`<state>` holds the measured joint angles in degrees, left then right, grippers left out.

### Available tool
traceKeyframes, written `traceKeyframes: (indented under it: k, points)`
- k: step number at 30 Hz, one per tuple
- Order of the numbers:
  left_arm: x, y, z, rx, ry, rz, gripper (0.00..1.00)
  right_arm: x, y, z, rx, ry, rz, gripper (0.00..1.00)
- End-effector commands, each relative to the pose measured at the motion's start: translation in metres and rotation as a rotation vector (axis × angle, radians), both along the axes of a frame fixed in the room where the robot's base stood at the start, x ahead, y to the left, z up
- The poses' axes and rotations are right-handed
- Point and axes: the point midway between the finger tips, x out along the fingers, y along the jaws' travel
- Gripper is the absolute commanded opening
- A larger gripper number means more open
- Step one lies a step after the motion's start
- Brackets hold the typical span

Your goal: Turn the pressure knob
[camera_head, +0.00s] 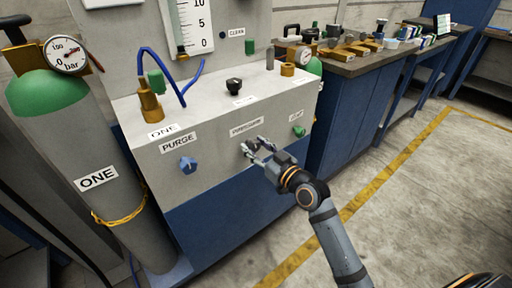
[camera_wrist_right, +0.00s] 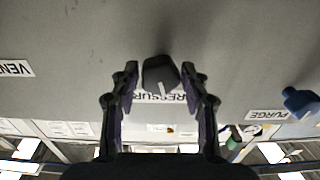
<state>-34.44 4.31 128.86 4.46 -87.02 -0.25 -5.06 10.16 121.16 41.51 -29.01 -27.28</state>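The pressure knob (camera_wrist_right: 160,76) is a dark knob with a white pointer line. In the right wrist view it sits in front of the partly covered PRESSURE label (camera_wrist_right: 150,98). My right gripper (camera_wrist_right: 160,82) is open, with one finger on each side of the knob and narrow gaps that seem to remain. Whether a finger touches it, I cannot tell. In the head view my right gripper (camera_head: 257,146) is at the panel's sloping front, below the PRESSURE label (camera_head: 246,128), and the knob is mostly hidden there. My left gripper is not in view.
A blue PURGE knob (camera_head: 187,165) and a green VENT knob (camera_head: 299,131) flank the right gripper on the panel (camera_head: 225,165). A gas cylinder (camera_head: 60,130) stands at the left. A cluttered workbench (camera_head: 350,68) is at the right. The floor (camera_head: 410,200) before it is clear.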

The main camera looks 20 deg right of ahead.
Motion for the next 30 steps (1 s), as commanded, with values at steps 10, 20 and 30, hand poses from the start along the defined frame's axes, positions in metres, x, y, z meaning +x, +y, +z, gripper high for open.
traceKeyframes:
  k: [10,20,30]
  points:
    - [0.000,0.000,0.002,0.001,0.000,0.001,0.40,0.000,0.000,0.001,0.016,0.006,0.000,0.04]
    - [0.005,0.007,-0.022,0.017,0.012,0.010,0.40,0.000,0.000,0.000,0.167,0.061,0.000,0.04]
    - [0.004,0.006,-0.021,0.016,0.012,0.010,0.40,0.000,-0.001,0.000,0.165,0.060,0.000,0.59]
